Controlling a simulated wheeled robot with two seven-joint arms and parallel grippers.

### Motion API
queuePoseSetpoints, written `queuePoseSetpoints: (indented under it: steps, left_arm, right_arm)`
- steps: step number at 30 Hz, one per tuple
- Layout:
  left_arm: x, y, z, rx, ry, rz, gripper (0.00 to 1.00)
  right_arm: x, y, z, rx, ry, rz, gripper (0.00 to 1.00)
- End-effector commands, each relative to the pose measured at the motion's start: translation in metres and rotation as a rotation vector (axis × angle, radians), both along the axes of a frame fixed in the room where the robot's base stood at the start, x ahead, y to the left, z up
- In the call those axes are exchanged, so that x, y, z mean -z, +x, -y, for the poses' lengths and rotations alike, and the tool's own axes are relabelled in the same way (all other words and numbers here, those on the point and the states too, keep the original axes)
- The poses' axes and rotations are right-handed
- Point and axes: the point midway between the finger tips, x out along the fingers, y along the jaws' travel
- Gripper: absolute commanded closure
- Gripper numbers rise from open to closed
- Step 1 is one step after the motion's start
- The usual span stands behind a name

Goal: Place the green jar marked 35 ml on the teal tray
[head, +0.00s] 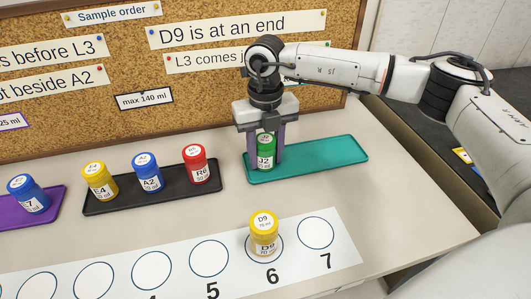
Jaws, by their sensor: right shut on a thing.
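The green jar (266,149) stands upright at the left part of the teal tray (330,155). Part of its label shows and seems to end in "2"; the volume on it is too small to read surely. My right gripper (265,157) comes down from above and is shut on the green jar, with a finger on each side. The jar's base seems to be on or just above the tray; I cannot tell which. My left gripper is not in view.
A black tray (101,208) holds yellow, blue and red jars. A purple tray (55,207) with a blue jar (28,194) is at the left. A yellow jar D9 (264,235) stands on circle 6 of the white numbered strip (337,262). A corkboard (120,75) with notes stands behind.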

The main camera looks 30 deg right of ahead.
Motion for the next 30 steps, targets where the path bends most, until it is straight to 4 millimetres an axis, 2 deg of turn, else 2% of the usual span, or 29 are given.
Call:
queuePoseSetpoints:
  steps: [1,2,3,10,14,17,24,30]
  left_arm:
    - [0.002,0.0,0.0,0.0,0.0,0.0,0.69]
    - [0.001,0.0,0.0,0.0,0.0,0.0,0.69]
    - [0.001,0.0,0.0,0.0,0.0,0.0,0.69]
    - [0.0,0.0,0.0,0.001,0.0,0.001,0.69]
    - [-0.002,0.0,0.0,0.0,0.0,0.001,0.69]
    - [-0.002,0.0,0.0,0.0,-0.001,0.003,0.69]
    - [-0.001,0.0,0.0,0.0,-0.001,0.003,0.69]
    - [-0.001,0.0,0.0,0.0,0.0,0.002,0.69]
  right_arm:
    - [0.003,0.0,0.0,0.0,0.0,-0.001,0.84]
    - [0.002,0.0,0.0,0.0,0.0,-0.001,0.57]
    - [0.002,0.0,0.0,0.0,0.0,-0.001,0.54]
    - [0.001,0.0,0.0,0.0,0.0,-0.001,0.54]
    - [-0.005,0.0,0.0,0.0,0.001,0.001,0.54]
    - [-0.018,0.001,0.0,0.0,0.001,0.001,0.54]
    - [-0.07,0.001,-0.001,-0.001,0.001,0.003,0.54]
    - [-0.106,0.001,-0.001,-0.001,0.001,0.002,0.54]
